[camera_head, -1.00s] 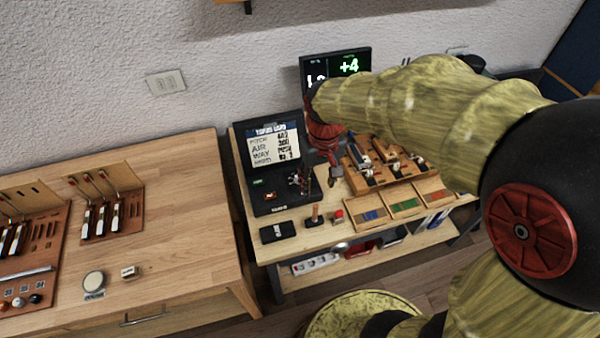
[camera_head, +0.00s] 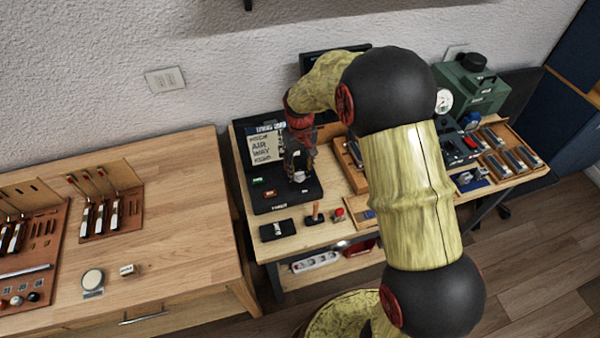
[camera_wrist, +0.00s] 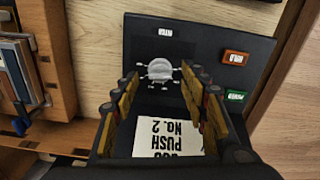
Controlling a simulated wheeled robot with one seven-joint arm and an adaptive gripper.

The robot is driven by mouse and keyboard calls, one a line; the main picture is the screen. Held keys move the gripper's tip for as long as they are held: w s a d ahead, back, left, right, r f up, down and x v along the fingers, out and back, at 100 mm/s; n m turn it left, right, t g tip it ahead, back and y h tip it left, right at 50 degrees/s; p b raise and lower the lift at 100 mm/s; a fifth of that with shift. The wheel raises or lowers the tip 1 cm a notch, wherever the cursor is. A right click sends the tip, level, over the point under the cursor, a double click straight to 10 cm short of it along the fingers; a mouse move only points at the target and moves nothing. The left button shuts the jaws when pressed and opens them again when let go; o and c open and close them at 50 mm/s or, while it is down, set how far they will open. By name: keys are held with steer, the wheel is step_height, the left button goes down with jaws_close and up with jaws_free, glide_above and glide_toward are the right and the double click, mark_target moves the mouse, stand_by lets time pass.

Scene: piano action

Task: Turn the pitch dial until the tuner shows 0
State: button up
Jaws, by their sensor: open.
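The pitch dial (camera_wrist: 160,70) is a pale round knob with marks around it on a dark panel (camera_wrist: 206,62). In the wrist view it lies just beyond and between the fingers of my gripper (camera_wrist: 172,82), which are open and apart from each other. I cannot tell whether a finger touches it. In the head view my gripper (camera_head: 298,165) is over the right part of the dark case (camera_head: 270,203). The tuner screen (camera_head: 313,57) is mostly behind my arm, and its reading is hidden.
A card with printed text (camera_wrist: 168,137) shows between the fingers. A wooden rack (camera_wrist: 30,65) stands close on the wrist view's left. A green machine (camera_head: 470,85) is at the table's right.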

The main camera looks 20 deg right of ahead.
mark_target(299, 175)
steer(key=shift+f, duration=1.3)
steer(key=shift+c, duration=0.9)
jaws_close()
steer(key=shift+m, duration=0.4)
steer(key=m+p, duration=0.1)
steer(key=m, duration=0.1)
steer(key=shift+a+r+m, duration=0.1)
steer(key=shift+m, duration=0.2)
steer(key=shift+m+p, duration=0.85)
steer(key=shift+m, duration=1.35)
